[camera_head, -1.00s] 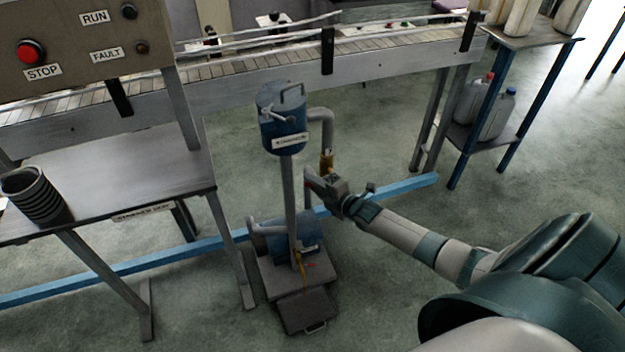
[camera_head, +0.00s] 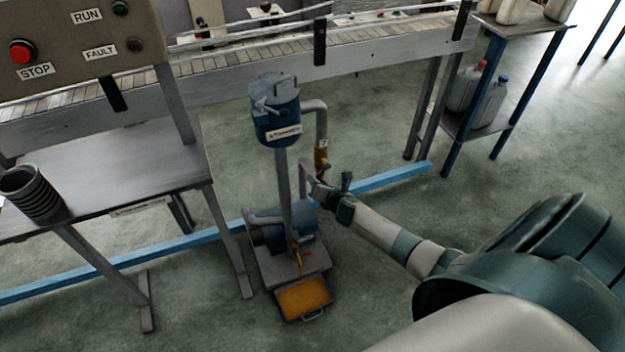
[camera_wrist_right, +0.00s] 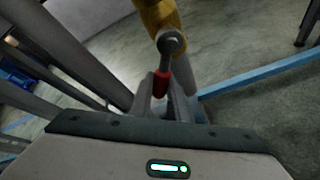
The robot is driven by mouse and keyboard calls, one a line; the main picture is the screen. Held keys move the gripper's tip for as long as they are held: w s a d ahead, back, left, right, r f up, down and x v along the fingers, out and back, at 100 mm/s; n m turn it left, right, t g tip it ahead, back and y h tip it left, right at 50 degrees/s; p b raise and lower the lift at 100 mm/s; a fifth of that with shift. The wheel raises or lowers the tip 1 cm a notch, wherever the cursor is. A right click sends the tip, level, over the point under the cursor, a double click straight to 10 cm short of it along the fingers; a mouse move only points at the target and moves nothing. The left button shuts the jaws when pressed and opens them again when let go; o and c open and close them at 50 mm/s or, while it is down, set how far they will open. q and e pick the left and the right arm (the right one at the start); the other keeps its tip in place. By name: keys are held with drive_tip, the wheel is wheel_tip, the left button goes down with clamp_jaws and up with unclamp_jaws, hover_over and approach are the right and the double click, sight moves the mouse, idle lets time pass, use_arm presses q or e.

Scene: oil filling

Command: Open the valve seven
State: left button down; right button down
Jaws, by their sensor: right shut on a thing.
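The yellow valve (camera_head: 321,155) sits on the grey pipe to the right of the blue tank; a small marking on it is too small to read surely. Its body shows at the top of the right wrist view (camera_wrist_right: 158,14), with a metal lever ending in a red grip (camera_wrist_right: 162,84). My right gripper (camera_head: 312,186) is just below the valve. Its fingers (camera_wrist_right: 165,105) are shut on the lever's red grip. My left gripper is not in view.
A blue tank (camera_head: 277,128) stands on a post above a base with a blue pump and a lower yellow fitting (camera_head: 295,256). A tray (camera_head: 322,313) at the base holds orange-yellow content. A control table (camera_head: 110,170) stands left, a conveyor behind. A blue floor beam (camera_head: 385,180) crosses the floor.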

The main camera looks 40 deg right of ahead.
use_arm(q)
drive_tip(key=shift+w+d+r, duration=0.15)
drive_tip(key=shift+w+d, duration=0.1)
use_arm(e)
drive_tip(key=shift+s+d+f+n+h, duration=0.15)
drive_tip(key=shift+d+f+n+h, duration=0.05)
drive_tip(key=shift+d+n+h, duration=0.45)
drive_tip(key=shift+s+d+f+n+h, duration=0.15)
drive_tip(key=shift+d+n+h, duration=0.35)
drive_tip(key=shift+n, duration=0.25)
drive_tip(key=shift+s+d+f+n+h, duration=0.15)
drive_tip(key=shift+d+f+n+h, duration=0.05)
drive_tip(key=shift+d+n+h, duration=0.45)
drive_tip(key=c, duration=1.7)
unclamp_jaws()
drive_tip(key=shift+o, duration=0.2)
drive_tip(key=shift+s+r, duration=0.1)
